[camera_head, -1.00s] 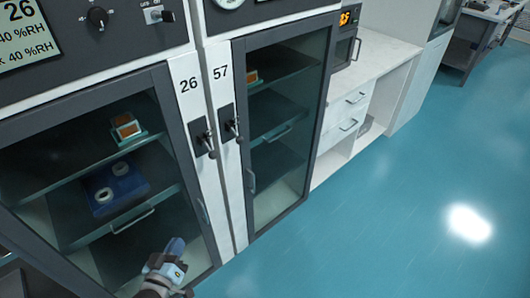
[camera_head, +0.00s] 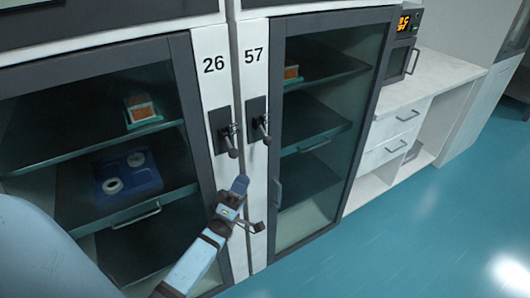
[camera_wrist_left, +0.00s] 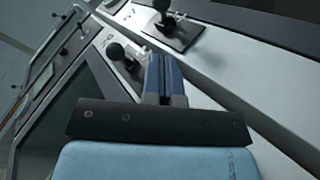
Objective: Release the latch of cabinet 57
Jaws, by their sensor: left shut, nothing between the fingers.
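Cabinet 57 (camera_head: 253,85) has a dark-framed glass door (camera_head: 312,205), which looks closed. Its latch (camera_head: 264,124) is a dark plate with a lever and round knob, on the white post left of the door. My left gripper (camera_head: 240,184) is shut and empty, below the two latches and left of the door handle (camera_head: 278,194). It is apart from the cabinet 57 latch in the head view. My right gripper is not in view.
Cabinet 26 (camera_head: 213,88) stands directly left, with a similar latch (camera_head: 228,132) close beside. A blue device (camera_head: 126,180) sits behind its glass. A white counter with drawers (camera_head: 405,115) adjoins cabinet 57 on the right. The teal floor (camera_head: 430,240) is clear in front.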

